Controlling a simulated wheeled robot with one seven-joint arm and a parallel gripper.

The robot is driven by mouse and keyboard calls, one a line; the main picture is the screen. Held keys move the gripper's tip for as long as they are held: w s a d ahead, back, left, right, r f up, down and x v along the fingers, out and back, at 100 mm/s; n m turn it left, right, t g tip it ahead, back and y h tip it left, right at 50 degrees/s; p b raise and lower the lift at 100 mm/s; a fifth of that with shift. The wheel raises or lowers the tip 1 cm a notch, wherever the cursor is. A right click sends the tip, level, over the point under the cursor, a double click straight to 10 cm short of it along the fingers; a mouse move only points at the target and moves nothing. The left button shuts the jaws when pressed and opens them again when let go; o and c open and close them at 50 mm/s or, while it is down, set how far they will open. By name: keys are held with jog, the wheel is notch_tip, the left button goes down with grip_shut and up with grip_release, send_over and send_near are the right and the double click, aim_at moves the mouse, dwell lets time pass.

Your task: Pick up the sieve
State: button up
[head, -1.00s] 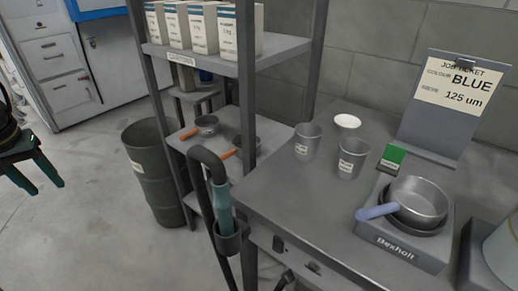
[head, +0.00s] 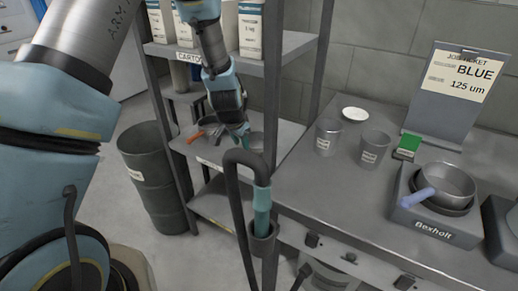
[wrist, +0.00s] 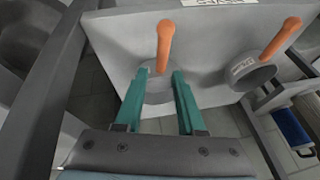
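Two grey round sieves with orange handles lie on the middle shelf of the rack. The left one (head: 213,128) is clear in the head view; it is on the right in the wrist view, with a small label (wrist: 242,67). The other sieve (wrist: 157,88), with its handle (wrist: 165,45) pointing up in the wrist picture, lies between the teal fingers of my gripper (wrist: 159,76). The fingers are apart; contact cannot be told. In the head view my gripper (head: 243,131) reaches down over the shelf and partly hides this sieve. A pan-like sieve with a lavender handle (head: 430,193) sits on the Bexholt machine.
Cartons (head: 250,28) stand on the shelf (head: 285,45) above, close to my arm. Rack posts and a black hose (head: 238,190) stand near.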

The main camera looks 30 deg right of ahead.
aim_at(242, 153)
jog(key=x, duration=0.2)
jog(key=shift+w+f, duration=0.15)
jog(key=shift+f, duration=0.15)
jog(key=shift+a+p+x, duration=0.15)
jog(key=shift+p+x, duration=0.35)
jog(key=shift+x, duration=0.85)
jog(key=shift+a+p+x, duration=0.1)
jog(key=shift+p+x, duration=0.4)
jog(key=shift+x, duration=0.8)
jog(key=shift+f, duration=0.1)
jog(key=shift+c, duration=0.2)
grip_shut()
